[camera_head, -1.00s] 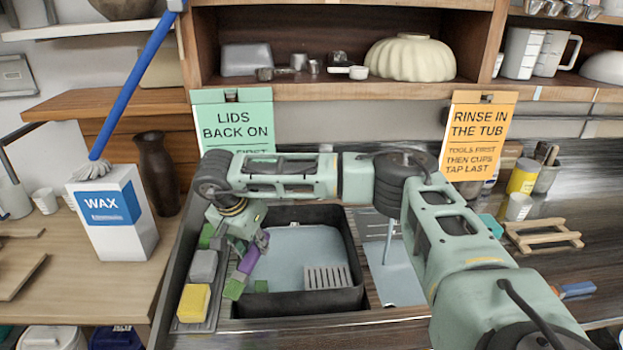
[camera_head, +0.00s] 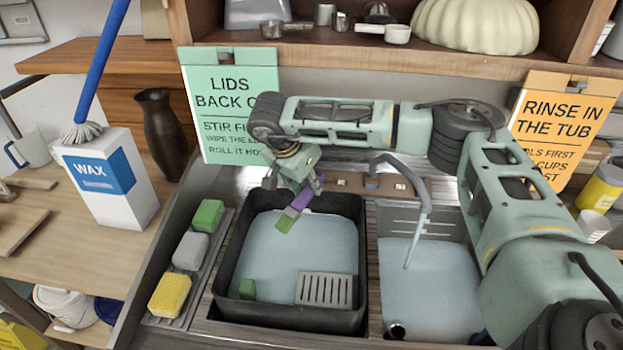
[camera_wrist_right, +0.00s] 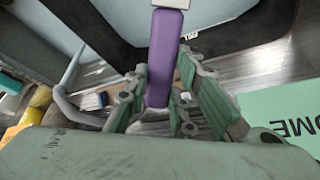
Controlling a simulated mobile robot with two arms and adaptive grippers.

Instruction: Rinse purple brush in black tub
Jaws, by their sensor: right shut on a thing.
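The purple brush (camera_head: 302,200), with a green end (camera_head: 285,223), is held in my right gripper (camera_head: 309,184). It slants down toward the front left, over the back part of the black tub (camera_head: 225,262). I cannot tell whether its end touches the blue-grey water (camera_head: 300,245). In the right wrist view the purple handle (camera_wrist_right: 165,60) sits between the gripper's fingers (camera_wrist_right: 160,98), which are shut on it. My left gripper is not in view.
A small green block (camera_head: 247,289) and a grey slotted plate (camera_head: 324,290) are in the tub. Green (camera_head: 207,216), grey (camera_head: 190,251) and yellow (camera_head: 170,295) sponges lie left of it. A tap (camera_head: 420,195) runs into the sink (camera_head: 430,285) at right.

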